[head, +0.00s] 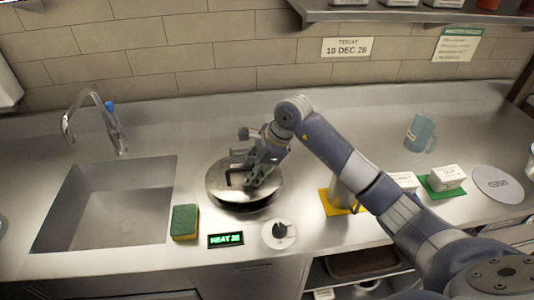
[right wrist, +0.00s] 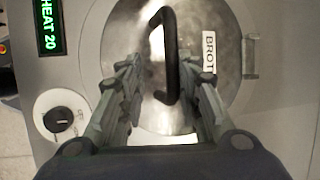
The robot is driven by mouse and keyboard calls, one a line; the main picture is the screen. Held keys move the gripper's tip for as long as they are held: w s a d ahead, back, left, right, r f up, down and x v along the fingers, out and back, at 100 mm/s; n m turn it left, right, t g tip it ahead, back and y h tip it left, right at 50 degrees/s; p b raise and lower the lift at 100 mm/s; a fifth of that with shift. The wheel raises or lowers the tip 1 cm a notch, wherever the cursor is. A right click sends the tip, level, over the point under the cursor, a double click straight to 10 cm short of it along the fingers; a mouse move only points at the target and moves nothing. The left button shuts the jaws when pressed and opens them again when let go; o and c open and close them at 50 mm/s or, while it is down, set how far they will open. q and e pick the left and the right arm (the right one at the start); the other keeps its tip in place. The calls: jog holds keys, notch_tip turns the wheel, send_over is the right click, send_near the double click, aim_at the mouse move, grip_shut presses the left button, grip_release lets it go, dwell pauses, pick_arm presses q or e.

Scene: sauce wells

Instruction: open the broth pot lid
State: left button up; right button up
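The broth pot's round metal lid (head: 222,186) sits flat over the well, with a dark bar handle (head: 236,174) on top. My right gripper (head: 258,182) reaches down over the right part of the lid. In the right wrist view the lid (right wrist: 225,75) bears a white label starting "BROT". There my right gripper (right wrist: 166,80) is open, with one finger on each side of the black handle (right wrist: 163,45). Gaps show between the handle and both fingers. The handle's height relative to the fingertips is hard to tell. My left gripper is out of view.
A sink (head: 105,205) with a faucet lies left. A green-yellow sponge (head: 185,222), a "HEAT 20" display (head: 226,240) and a knob (head: 279,232) line the front. A blue mug (head: 419,133) and a white box (head: 447,177) stand right. A shelf (head: 400,14) overhangs the back.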

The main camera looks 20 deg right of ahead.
jog(key=shift+s+d, duration=0.1)
jog(key=shift+s, duration=0.15)
jog(key=b+v, duration=0.2)
jog(key=v, duration=0.6)
jog(key=shift+r+b, duration=0.25)
jog(key=shift+b, duration=0.05)
jog(key=shift+s, duration=0.1)
